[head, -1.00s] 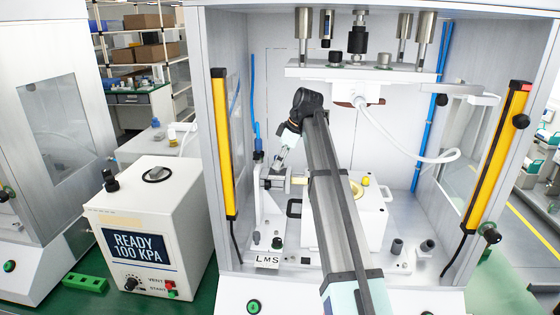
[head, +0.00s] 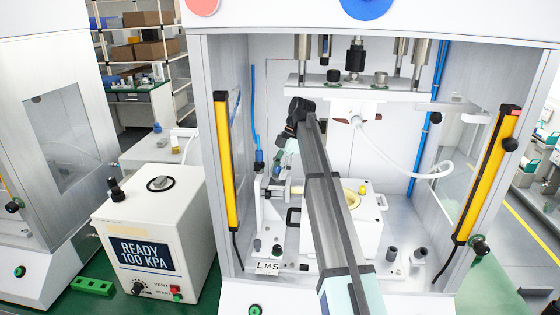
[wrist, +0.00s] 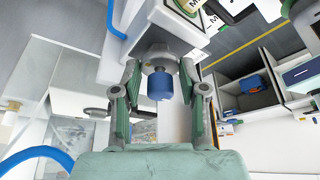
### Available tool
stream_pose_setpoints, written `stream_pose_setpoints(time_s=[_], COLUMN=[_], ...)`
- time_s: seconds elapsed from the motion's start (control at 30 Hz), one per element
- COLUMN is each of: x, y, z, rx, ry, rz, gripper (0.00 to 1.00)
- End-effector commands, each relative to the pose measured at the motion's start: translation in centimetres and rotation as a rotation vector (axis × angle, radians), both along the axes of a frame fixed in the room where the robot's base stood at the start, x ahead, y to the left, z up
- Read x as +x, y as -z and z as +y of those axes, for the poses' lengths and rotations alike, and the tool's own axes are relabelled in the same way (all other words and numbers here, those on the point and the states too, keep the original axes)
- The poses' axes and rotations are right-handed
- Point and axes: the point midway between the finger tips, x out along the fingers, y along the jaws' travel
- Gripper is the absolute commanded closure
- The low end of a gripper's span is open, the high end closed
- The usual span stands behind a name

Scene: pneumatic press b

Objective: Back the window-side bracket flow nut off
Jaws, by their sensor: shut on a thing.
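In the wrist view my gripper (wrist: 160,66) has its two fingers closed on either side of a small round fitting. The fitting has a grey collar (wrist: 158,56) at the fingertips and a blue cylindrical part (wrist: 160,85) toward the palm. I take this fitting for the flow nut; its thread is not visible. It sits at the end of a white block (wrist: 160,28). In the head view the bracket (head: 264,215) stands at the left inside the press, and my arm and gripper reach down to its upper end. My own arm partly hides the fingers there.
A white fixture block (head: 366,215) with a yellow ring stands right of the bracket. Yellow light bars (head: 226,160) flank the press opening. A blue hose (wrist: 117,20) passes close to my gripper. The control box (head: 150,235) reads READY 100 KPA.

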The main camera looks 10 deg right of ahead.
Motion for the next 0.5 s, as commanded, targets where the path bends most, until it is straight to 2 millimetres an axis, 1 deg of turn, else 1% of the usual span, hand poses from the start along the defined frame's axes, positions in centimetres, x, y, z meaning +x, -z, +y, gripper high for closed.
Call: stream_pose_setpoints(time_s=[0.03,0.2,0.5], x=[-0.21,-0.20,-0.22], y=[-0.26,0.03,0.36], z=[0.05,0.05,0.05], rx=[-0.001,-0.003,-0.002], ry=[-0.020,-0.064,-0.087], rz=[0.006,0.007,0.006], gripper=[0.93,0.93,0.93])
